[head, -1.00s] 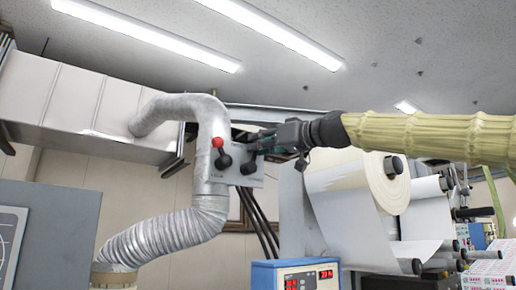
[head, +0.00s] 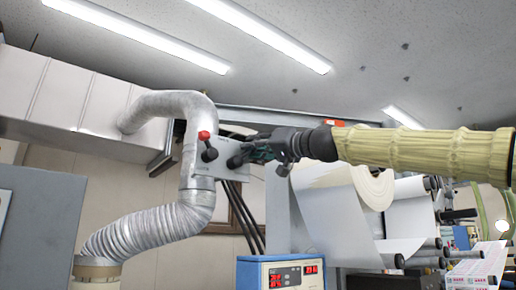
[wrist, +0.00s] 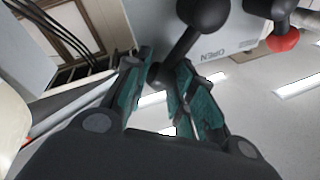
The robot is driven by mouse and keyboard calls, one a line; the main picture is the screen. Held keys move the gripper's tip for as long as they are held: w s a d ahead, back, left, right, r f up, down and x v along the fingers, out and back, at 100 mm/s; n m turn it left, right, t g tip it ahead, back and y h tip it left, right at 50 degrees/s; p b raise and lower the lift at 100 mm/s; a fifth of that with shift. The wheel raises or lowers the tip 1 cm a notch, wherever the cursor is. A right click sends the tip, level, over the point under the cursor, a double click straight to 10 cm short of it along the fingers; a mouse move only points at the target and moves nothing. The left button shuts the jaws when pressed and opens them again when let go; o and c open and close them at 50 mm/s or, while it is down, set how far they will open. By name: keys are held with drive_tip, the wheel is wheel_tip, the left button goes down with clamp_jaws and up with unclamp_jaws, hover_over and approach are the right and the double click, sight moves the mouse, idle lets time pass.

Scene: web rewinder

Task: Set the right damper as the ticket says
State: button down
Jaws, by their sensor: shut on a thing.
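Two damper levers sit side by side on a grey plate (head: 222,182) on the silver duct. The left lever has a red knob (head: 204,135) and stands nearly upright; the red knob also shows in the wrist view (wrist: 283,40). The right damper lever (head: 235,161) is black and leans up to the right. My gripper (head: 254,151) reaches it from the right, fingers shut on its outer end. In the wrist view, the right lever (wrist: 185,42) runs down between the fingertips (wrist: 164,72), which partly hide its end. "OPEN" reads upside down on the plate. I see no readable ticket.
A flexible duct (head: 140,230) hangs below left. Black cables (head: 240,215) run down under the plate. A blue control box (head: 281,273) with red displays stands below, and paper rolls (head: 350,190) stand right, under my arm. The wall behind is partly open.

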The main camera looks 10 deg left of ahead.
drive_tip(key=c, duration=1.2)
unclamp_jaws()
drive_tip(key=shift+o, duration=0.2)
drive_tip(key=v, duration=1.2)
drive_tip(key=shift+d, duration=0.1)
